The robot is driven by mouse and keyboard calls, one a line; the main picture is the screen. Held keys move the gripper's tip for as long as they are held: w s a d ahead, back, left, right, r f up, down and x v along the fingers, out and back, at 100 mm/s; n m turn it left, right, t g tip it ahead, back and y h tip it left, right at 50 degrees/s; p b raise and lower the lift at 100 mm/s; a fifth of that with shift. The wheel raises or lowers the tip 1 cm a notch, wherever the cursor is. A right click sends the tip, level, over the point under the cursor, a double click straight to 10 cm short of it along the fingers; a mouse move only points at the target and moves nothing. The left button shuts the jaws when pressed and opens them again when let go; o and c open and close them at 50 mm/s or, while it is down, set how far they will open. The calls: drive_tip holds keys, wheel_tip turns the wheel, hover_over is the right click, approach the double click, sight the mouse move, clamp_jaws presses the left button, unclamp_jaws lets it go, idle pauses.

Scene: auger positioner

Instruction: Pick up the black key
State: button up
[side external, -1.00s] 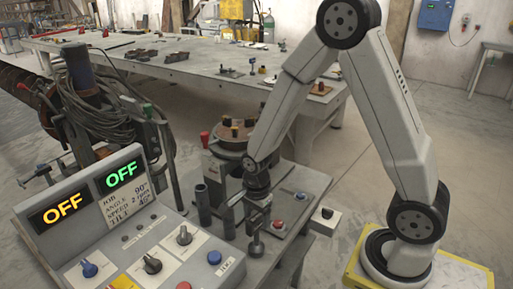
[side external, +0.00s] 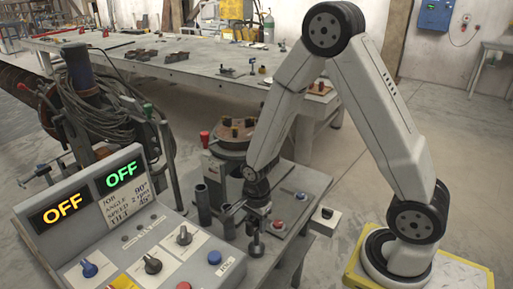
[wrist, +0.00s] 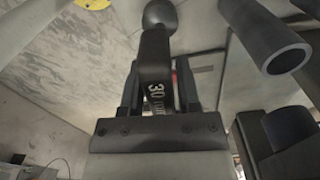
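A black piece with white lettering starting "30" (wrist: 156,88) stands between the fingers of my gripper (wrist: 158,80) in the wrist view; it may be the black key, but I cannot be sure. A dark rounded end (wrist: 160,14) shows above it. The fingers stand apart, with a gap at its right side, so my gripper looks open. In the side view my gripper (side external: 234,209) is low over the bench, right of the control panel. The key is too small to make out there.
Dark upright tubes (side external: 203,203) stand close left of my gripper; one hollow tube (wrist: 285,55) shows at upper right in the wrist view. The control panel (side external: 130,240) and round turntable (side external: 238,133) are near. A red button (side external: 279,225) lies to the right.

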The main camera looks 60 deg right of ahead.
clamp_jaws()
drive_tip(key=shift+r, duration=5.05)
drive_tip(key=d+f+m, duration=0.1)
drive_tip(key=d+m, duration=0.3)
drive_tip(key=d, duration=0.7)
drive_tip(key=shift+s+f+m, duration=0.25)
drive_tip(key=shift+m, duration=0.15)
drive_tip(key=shift+d, duration=0.1)
